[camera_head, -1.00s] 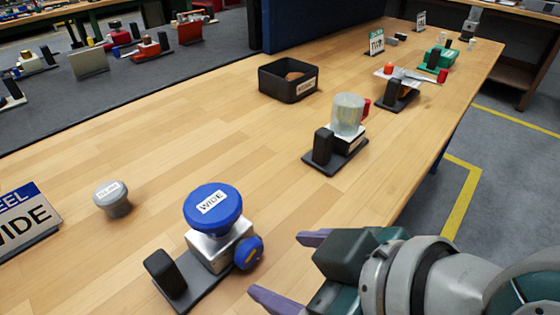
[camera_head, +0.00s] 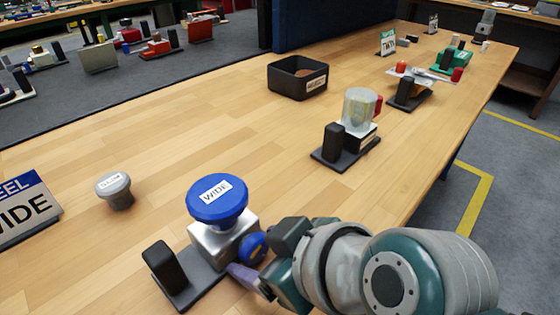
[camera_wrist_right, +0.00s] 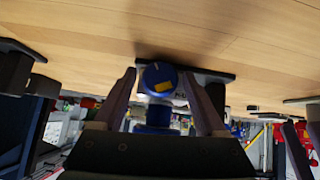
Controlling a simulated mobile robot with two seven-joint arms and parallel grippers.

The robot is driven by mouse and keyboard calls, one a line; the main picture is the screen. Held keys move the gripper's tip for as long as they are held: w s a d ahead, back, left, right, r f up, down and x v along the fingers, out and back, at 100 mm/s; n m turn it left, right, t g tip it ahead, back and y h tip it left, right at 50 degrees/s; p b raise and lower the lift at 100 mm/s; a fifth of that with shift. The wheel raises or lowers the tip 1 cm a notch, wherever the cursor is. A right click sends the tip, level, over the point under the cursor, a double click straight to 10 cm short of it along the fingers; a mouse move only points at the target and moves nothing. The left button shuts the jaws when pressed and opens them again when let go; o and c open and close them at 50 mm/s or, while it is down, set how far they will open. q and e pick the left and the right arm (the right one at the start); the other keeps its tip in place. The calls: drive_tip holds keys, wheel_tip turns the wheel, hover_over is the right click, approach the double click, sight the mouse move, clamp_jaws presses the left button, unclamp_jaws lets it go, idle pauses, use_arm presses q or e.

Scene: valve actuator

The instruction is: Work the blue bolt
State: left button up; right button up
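The blue bolt (camera_head: 253,247) is a small round blue knob with a yellow mark, on the side of a silver block (camera_head: 225,240). A large blue wheel labelled WIDE (camera_head: 217,203) tops the block. My right gripper (camera_head: 262,256) is at the bolt, coming from the right. In the right wrist view the bolt (camera_wrist_right: 158,78) shows between the two fingers (camera_wrist_right: 158,74), with a gap on both sides. The gripper is open, and its far finger is mostly hidden in the head view. My left gripper is not in view.
A black upright post (camera_head: 164,266) stands on the device's base plate. A grey knob (camera_head: 114,189) and a WIDE sign (camera_head: 28,210) are to the left. Behind stand a clear-capped device (camera_head: 357,115) and a black bin (camera_head: 297,78). The table's middle is clear.

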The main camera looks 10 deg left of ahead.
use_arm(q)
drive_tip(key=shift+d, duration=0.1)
use_arm(e)
clamp_jaws()
drive_tip(key=shift+w+d+m+g+y, duration=0.15)
drive_tip(key=shift+m+g+y, duration=0.15)
drive_tip(key=shift+g+y, duration=0.15)
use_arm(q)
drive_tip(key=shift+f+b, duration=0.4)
use_arm(e)
drive_tip(key=shift+f+m+g+y, duration=0.2)
drive_tip(key=shift+m+g+y, duration=0.2)
drive_tip(key=shift+g, duration=0.25)
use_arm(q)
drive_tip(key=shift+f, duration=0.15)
use_arm(e)
drive_tip(key=shift+r+g, duration=0.1)
drive_tip(key=shift+g, duration=0.2)
drive_tip(key=shift+o, duration=1.2)
unclamp_jaws()
